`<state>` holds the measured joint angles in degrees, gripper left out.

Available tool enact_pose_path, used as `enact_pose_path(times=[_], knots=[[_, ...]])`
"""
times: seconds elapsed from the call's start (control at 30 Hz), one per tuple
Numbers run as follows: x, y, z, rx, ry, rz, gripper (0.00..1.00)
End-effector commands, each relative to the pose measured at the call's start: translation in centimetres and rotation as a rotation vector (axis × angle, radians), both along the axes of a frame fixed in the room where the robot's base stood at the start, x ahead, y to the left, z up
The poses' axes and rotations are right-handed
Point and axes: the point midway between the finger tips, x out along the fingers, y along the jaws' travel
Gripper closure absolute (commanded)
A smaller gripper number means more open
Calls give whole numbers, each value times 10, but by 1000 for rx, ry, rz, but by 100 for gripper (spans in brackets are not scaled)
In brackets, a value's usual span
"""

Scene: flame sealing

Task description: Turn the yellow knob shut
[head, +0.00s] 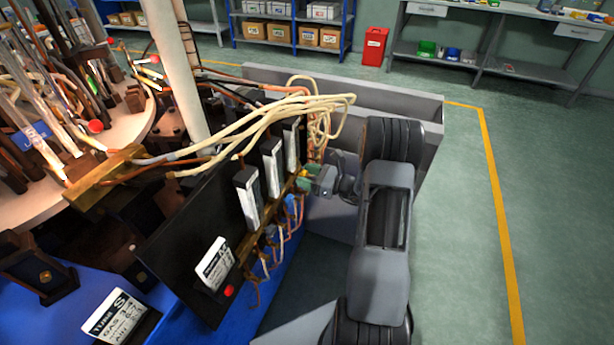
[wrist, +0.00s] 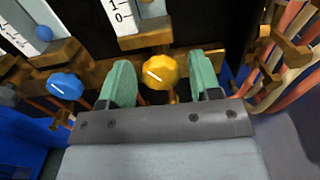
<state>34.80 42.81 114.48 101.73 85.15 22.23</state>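The yellow knob (wrist: 160,72) is a faceted knob with a pale line on its face, mounted on a brass block below a white scale tube in the wrist view. My gripper (wrist: 162,82) has two green fingers, one on each side of the knob, with a visible gap on both sides. It is open and holds nothing.
A blue knob (wrist: 65,85) sits on the neighbouring valve to the left. The black panel (head: 190,255) carries several white scale tubes. Cream hoses (head: 285,115) loop above the gripper. Copper tubes (wrist: 290,50) hang close on the right. Open floor lies right of my arm.

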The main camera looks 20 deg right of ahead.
Motion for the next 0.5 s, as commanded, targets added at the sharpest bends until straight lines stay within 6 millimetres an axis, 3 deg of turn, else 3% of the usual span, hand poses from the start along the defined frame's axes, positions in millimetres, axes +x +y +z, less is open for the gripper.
enact_pose_path(times=[0.07, 0.43, 0.5], knots=[[0, 0, 0, 0, 0, 0, 50], [0, 0, 0, 0, 0, 1, 86], [0, 0, 0, 1, 1, 1, 86]])
